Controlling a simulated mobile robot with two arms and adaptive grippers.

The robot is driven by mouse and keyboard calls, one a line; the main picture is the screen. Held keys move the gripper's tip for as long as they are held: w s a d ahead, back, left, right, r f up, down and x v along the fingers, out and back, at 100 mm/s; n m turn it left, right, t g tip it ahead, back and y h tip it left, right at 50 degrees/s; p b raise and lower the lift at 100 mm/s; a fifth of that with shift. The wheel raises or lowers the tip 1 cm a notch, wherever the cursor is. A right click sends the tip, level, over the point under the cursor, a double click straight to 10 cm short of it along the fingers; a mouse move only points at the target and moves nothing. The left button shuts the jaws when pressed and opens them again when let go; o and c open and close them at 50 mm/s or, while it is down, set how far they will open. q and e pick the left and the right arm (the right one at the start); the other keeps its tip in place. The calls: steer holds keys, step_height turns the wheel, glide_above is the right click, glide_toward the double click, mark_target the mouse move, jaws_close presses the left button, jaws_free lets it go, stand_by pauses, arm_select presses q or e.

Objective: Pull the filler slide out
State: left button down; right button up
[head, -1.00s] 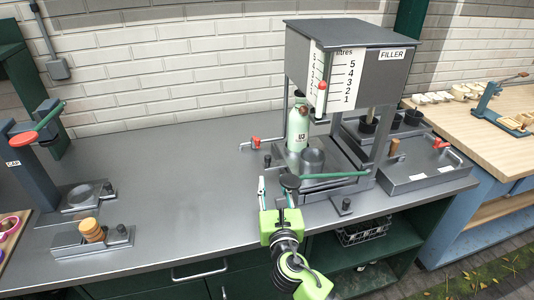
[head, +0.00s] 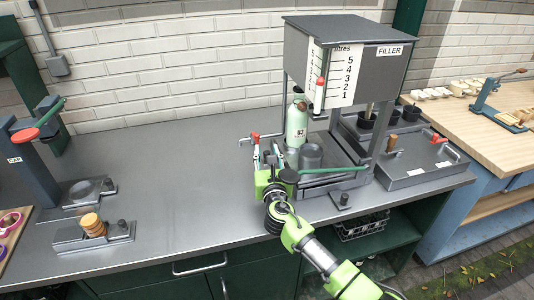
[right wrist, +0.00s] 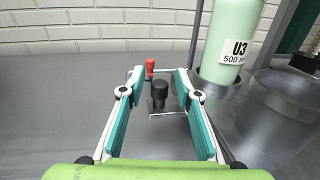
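The filler (head: 345,62) is a dark box on posts with a litre scale on its front. A pale green bottle marked U3 (head: 297,122) stands in a holder under it, and also shows in the right wrist view (right wrist: 232,35). At the filler's left side are a red-ended piece (head: 255,137) and a dark knob. In the right wrist view the black knob (right wrist: 159,90) lies between my spread fingers, with the red piece (right wrist: 150,66) behind. My right gripper (right wrist: 158,78) is open; no finger visibly touches the knob. Which part is the slide is unclear.
A capping stand (head: 38,165) and a small block with a wooden stack (head: 93,226) are at the left. A grey lidded box (head: 420,168) is right of the filler. The counter (head: 180,170) between is clear. A green lever (head: 335,169) crosses the filler's front.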

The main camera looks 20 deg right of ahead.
arm_select(q)
steer(key=shift+s, duration=0.15)
